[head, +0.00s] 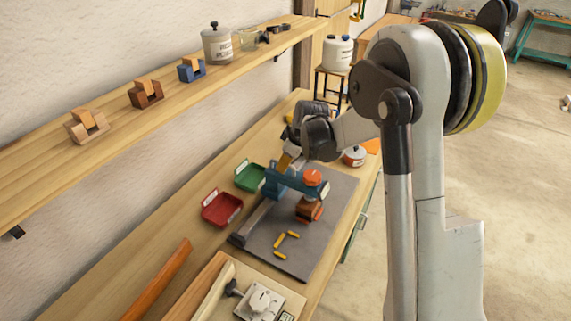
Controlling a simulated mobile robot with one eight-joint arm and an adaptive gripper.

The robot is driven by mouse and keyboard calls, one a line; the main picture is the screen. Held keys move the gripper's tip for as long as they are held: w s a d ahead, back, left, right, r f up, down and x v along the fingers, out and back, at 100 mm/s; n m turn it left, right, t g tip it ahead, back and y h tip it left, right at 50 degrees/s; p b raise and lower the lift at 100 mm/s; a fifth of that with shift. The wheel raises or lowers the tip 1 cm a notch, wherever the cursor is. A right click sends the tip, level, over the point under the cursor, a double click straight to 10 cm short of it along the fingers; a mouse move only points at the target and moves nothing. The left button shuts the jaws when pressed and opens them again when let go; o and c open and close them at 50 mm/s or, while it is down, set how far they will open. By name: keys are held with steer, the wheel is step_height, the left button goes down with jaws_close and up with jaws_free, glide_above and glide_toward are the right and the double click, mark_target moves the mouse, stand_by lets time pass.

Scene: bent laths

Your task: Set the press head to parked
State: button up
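A small teal press (283,184) stands on the dark grey mat on the workbench. An orange round knob (313,177) tops its head at the right end of the teal arm. A brown and orange block (308,209) sits directly below the head; I cannot tell whether they touch. A grey bar (258,219) runs from the press toward the front left of the mat. My gripper (292,157) is behind the press, close to its back end. My wrist partly hides it, and its fingers are too small to read; I cannot tell whether it touches the press.
Green (249,177) and red (221,208) trays stand left of the press. Several yellow pegs (280,241) lie on the mat (318,240). A wooden tray (205,284) and an orange bar (160,280) are in front. A wall shelf (110,112) holds blocks and a jar.

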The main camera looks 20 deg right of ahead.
steer(key=shift+f, duration=0.1)
jaws_close()
stand_by(0.3)
steer(key=w+d, duration=1.3)
steer(key=shift+w+d+b, duration=0.3)
steer(key=shift+d+b, duration=0.05)
steer(key=shift+b, duration=0.05)
